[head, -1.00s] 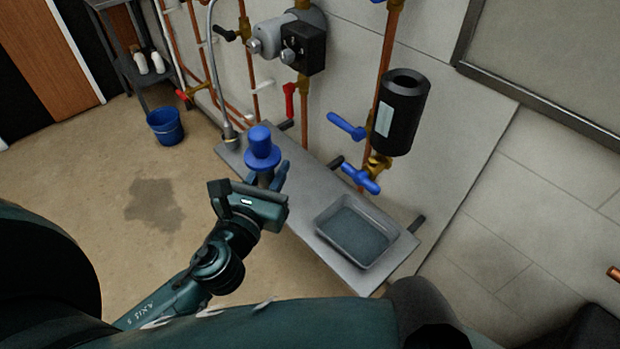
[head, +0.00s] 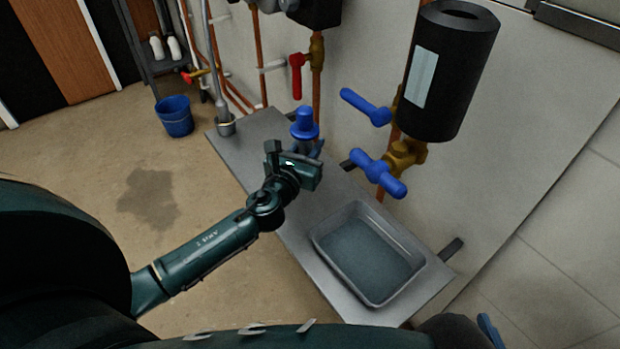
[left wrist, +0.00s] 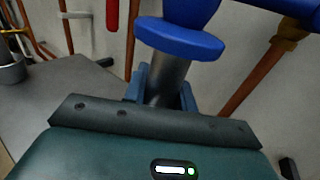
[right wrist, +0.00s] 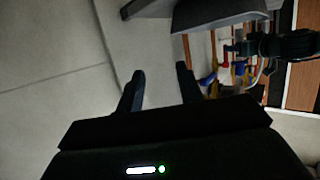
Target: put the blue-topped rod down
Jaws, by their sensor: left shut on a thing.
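The blue-topped rod (head: 304,122) is upright in my left gripper (head: 306,153), over the grey shelf (head: 232,158) in the head view. In the left wrist view its blue collar (left wrist: 180,38) sits above a grey metal shaft (left wrist: 168,78). The fingers of my left gripper (left wrist: 164,88) are shut around that shaft. The rod's lower end is hidden behind the gripper, so I cannot tell whether it touches the shelf. My right gripper (right wrist: 160,84) is open and empty in the right wrist view, away from the rod.
A grey tray (head: 322,248) stands on the shelf's near end. A metal cup (head: 226,126) with a pipe in it is at the far end. Blue valve handles (head: 378,172), a red lever (head: 297,74) and a black cylinder (head: 450,75) are close on the wall side. Bare shelf lies between cup and tray.

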